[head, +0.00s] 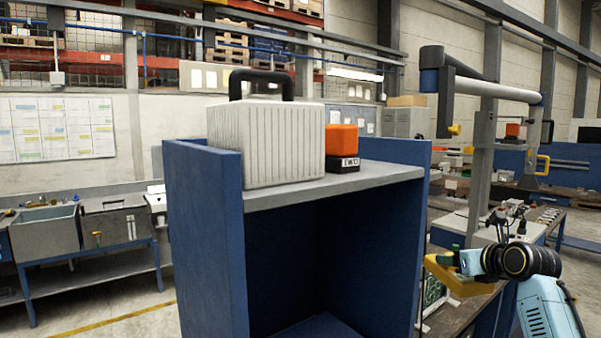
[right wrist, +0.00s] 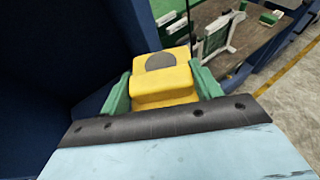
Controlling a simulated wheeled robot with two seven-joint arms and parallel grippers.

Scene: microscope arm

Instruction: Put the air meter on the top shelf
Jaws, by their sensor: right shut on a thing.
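The air meter (right wrist: 165,82) is a yellow block with a grey disc on its face. My right gripper (right wrist: 161,88) is shut on it, with a green finger on each side. In the head view the yellow air meter (head: 458,280) is at the right, held by my right gripper (head: 462,262) beside the blue cabinet and below its top shelf. The top shelf (head: 375,176) is a grey board between blue side walls. My left gripper is not in view.
On the top shelf stand a white ribbed case (head: 268,145) with a black handle and an orange and black box (head: 341,145). Bare shelf shows at the right and along the front. The blue right side wall (head: 400,240) stands between the shelf and my right gripper. A workbench (head: 450,318) is behind.

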